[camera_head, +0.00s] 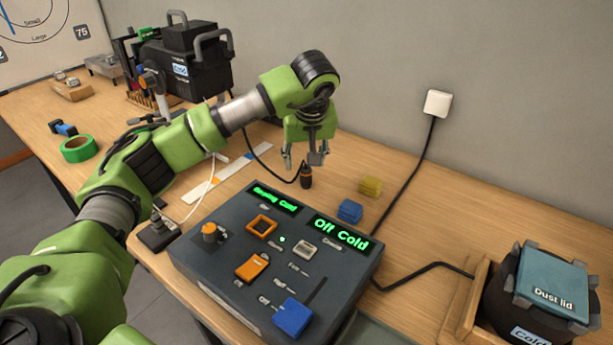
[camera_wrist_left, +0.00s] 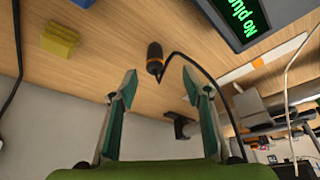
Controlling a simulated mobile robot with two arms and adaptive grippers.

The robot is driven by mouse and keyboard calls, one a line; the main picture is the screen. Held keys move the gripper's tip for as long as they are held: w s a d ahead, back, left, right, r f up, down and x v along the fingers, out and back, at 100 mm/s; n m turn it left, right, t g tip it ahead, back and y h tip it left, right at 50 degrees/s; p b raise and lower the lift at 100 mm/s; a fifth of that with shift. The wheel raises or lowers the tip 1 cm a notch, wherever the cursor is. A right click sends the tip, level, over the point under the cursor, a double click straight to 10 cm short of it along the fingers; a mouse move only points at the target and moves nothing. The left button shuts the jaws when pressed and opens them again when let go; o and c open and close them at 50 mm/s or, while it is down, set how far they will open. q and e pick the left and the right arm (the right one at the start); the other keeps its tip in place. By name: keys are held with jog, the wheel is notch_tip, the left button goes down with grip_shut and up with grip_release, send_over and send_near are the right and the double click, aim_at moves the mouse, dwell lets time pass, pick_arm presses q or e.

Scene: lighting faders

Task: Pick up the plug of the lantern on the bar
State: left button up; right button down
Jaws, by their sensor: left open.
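A small dark plug (camera_head: 306,177) with an orange band stands on the wooden table behind the control box. A thin black cord runs from it to the left and passes behind my arm. In the left wrist view the plug (camera_wrist_left: 154,58) shows between and just beyond my fingertips. My left gripper (camera_head: 303,160) is open and empty, pointing down above the plug, with its two fingers apart. The plug does not appear to be touched. I cannot make out a lantern on a bar. My right gripper is not in view.
The control box (camera_head: 215,262) with lit displays stands in front. A blue block (camera_head: 350,211) and a yellow block (camera_head: 371,187) lie right of the plug. A black cable (camera_head: 405,181) runs to a wall socket (camera_head: 438,103). A dark bin with a lid (camera_head: 552,283) stands right.

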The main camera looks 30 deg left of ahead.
aim_at(306, 169)
pick_arm(q)
jog(key=x, duration=0.3)
jog(key=shift+w+f, duration=0.1)
jog(key=x, duration=0.2)
jog(key=p+x, duration=0.1)
jog(key=x, duration=0.2)
jog(key=shift+w+d, duration=0.25)
jog(key=shift+w, duration=0.15)
jog(key=shift+w+f, duration=0.1)
grip_shut()
jog(key=shift+p, duration=0.3)
